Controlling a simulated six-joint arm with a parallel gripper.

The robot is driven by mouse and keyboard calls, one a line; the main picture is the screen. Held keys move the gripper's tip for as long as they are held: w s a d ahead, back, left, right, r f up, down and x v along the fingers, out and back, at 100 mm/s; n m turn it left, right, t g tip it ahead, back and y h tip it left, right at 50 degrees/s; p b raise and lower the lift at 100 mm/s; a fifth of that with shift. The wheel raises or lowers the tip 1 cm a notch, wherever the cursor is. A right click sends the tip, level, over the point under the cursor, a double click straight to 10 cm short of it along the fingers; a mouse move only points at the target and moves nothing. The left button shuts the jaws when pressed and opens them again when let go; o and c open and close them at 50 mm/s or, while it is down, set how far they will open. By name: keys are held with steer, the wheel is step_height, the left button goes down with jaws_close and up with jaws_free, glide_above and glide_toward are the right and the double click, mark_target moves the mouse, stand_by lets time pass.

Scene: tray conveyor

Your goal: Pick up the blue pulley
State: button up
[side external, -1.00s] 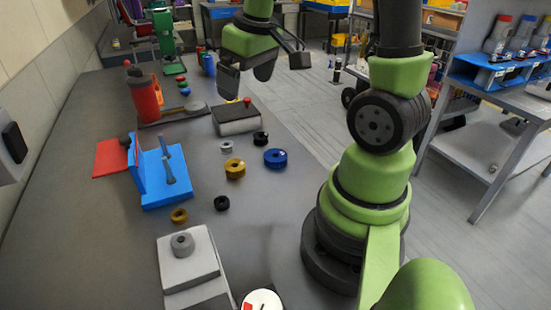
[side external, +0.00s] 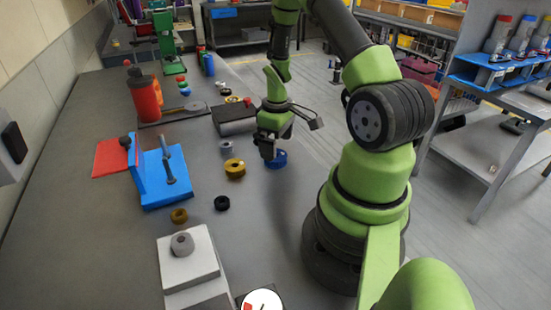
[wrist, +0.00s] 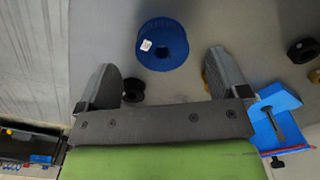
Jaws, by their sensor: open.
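The blue pulley (side external: 277,160) lies on the grey table near its right edge, partly hidden by my gripper (side external: 268,152) in the side view. In the wrist view the blue pulley (wrist: 162,45), with a small white label on it, is ahead of the fingertips and roughly centred between them. My gripper (wrist: 165,75) is open and empty, pointing down at the pulley. The exact height of the fingertips above the table is hard to tell.
A yellow pulley (side external: 235,168) lies just left of the blue one. A black pulley (side external: 222,203), a grey one (side external: 226,148) and a brass one (side external: 179,216) are nearby. A blue bracket (side external: 165,180) stands further left, and a grey block (side external: 234,120) is behind.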

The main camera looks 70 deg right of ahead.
steer(key=shift+a+f, duration=0.1)
steer(key=shift+f, duration=1.9)
steer(key=c, duration=1.1)
steer(key=shift+r, duration=0.15)
step_height(320, 180, up, 9)
steer(key=w+a+r+n, duration=0.1)
steer(key=w+a+n, duration=0.1)
steer(key=w+a, duration=0.3)
steer(key=w+a+r+n, duration=0.2)
steer(key=w+a, duration=0.4)
steer(key=w, duration=0.1)
steer(key=w+a+r+n, duration=0.1)
steer(key=w+a+n, duration=0.1)
steer(key=w+a, duration=0.4)
steer(key=shift+w+a+r, duration=0.1)
steer(key=shift+w+r, duration=0.2)
steer(key=shift+w, duration=0.05)
